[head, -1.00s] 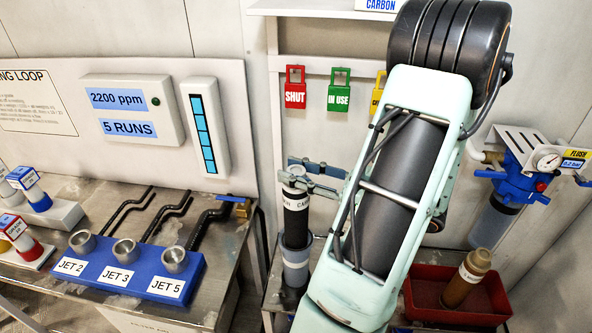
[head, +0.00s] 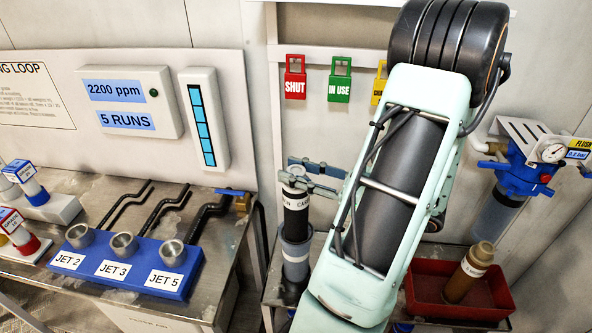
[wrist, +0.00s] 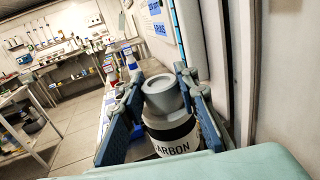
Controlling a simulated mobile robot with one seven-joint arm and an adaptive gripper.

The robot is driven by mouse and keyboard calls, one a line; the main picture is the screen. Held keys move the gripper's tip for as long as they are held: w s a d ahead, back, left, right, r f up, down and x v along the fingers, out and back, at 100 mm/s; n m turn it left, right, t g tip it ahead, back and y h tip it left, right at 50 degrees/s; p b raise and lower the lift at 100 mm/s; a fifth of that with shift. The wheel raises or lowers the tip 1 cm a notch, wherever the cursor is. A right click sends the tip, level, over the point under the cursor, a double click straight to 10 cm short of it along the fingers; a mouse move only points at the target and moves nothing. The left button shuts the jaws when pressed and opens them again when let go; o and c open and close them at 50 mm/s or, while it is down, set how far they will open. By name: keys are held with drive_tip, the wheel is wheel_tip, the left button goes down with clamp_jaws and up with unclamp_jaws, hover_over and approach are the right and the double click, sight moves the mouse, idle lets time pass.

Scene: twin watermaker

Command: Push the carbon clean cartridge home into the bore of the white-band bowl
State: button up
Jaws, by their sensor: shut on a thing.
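The carbon clean cartridge (head: 296,219) is black with a white lettered band and a grey top cap. It stands upright, and its lower end is inside the grey white-band bowl (head: 295,270); a good length still shows above the rim. My gripper (head: 298,176) is shut on the cartridge's top end. In the wrist view the blue finger pads sit on both sides of the grey cap, above the cartridge's "CARBON" band (wrist: 176,147). The bowl's bore and the cartridge's lower end are hidden.
My arm covers much of the bench right of the bowl. A red tray (head: 425,295) with a brown cartridge (head: 468,275) is at the right, below a blue filter housing (head: 525,170). The blue jet block (head: 128,262) is on the left bench. Tags hang behind.

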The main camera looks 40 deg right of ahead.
sight(307, 230)
drive_tip(key=shift+f+b, duration=6.55)
drive_tip(key=shift+f, duration=2.35)
drive_tip(key=o, duration=1.1)
drive_tip(key=shift+s, duration=0.1)
